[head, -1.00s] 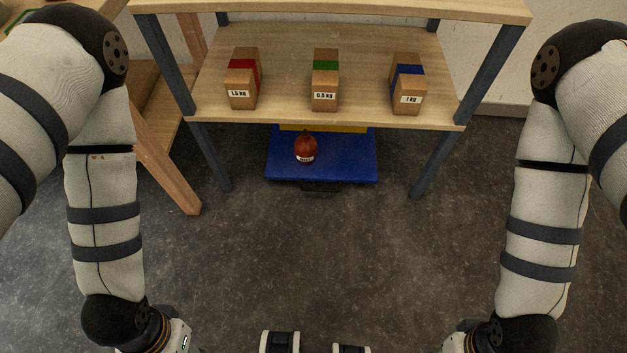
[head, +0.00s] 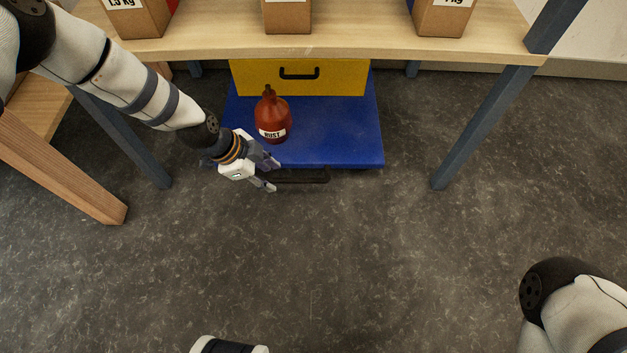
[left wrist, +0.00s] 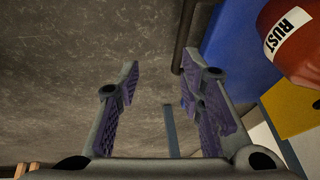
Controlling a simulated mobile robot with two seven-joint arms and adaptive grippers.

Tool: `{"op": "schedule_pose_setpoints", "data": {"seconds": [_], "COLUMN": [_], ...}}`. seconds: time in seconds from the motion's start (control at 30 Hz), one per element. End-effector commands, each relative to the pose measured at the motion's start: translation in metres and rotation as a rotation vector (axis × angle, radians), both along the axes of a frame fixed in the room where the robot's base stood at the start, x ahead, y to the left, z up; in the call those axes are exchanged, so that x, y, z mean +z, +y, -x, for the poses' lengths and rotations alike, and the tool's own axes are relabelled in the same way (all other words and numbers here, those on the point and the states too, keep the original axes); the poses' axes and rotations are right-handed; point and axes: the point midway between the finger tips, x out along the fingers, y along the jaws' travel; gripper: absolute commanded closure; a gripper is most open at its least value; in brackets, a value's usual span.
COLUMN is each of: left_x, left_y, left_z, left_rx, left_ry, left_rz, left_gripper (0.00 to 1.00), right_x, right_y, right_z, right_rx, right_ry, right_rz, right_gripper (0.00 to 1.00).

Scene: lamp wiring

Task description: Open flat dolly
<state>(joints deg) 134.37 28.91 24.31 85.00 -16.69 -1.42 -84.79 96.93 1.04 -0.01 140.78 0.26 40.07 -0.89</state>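The flat dolly (head: 335,135) is a low blue platform on the floor under the wooden shelf. A dark handle bar (head: 305,176) runs along its front edge; a dark bar also shows in the left wrist view (left wrist: 183,38). My left gripper (head: 271,174) is at the left end of the handle, low over the floor. In the left wrist view its fingers (left wrist: 160,68) are apart with nothing visibly held; the bar lies beyond the right fingertip. I cannot tell whether they touch.
A red-brown bottle labelled RUST (head: 271,117) stands on the dolly near my left gripper. A yellow box with a black handle (head: 335,78) is behind it. Shelf legs (head: 485,125) stand on both sides. The floor in front (head: 370,255) is clear.

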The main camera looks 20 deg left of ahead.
Motion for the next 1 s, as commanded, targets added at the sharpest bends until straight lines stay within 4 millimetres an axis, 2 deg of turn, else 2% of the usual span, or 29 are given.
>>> {"op": "schedule_pose_setpoints", "data": {"seconds": [0.03, 0.1, 0.23, 0.4, 0.6, 0.73, 1.0], "left_x": [-0.011, -0.008, -0.02, -0.062, -0.098, -0.109, -0.111], "left_y": [0.007, 0.011, 0.007, -0.007, -0.021, -0.025, -0.027], "left_z": [-0.015, -0.027, -0.034, -0.046, -0.058, -0.062, -0.062], "left_rx": [-0.025, -0.051, -0.062, -0.06, -0.059, -0.057, -0.058], "left_ry": [-0.026, -0.054, -0.063, -0.061, -0.063, -0.064, -0.062], "left_rz": [-0.009, -0.02, -0.023, -0.023, -0.023, -0.023, -0.021], "left_gripper": [0.65, 0.65, 0.65, 0.65, 0.65, 0.65, 0.65], "right_x": [-0.011, -0.013, -0.019, -0.038, -0.053, -0.056, -0.056], "right_y": [0.0, 0.0, 0.001, 0.003, 0.005, 0.006, 0.007], "right_z": [0.002, 0.003, 0.003, 0.003, 0.001, 0.0, 0.0], "right_rx": [0.001, 0.002, 0.002, 0.005, 0.007, 0.007, 0.006], "right_ry": [0.018, 0.023, 0.03, 0.043, 0.043, 0.042, 0.041], "right_rz": [-0.001, -0.001, -0.003, -0.008, -0.013, -0.015, -0.016], "right_gripper": [0.6, 0.6, 0.6, 0.6, 0.6, 0.6, 0.6]}}
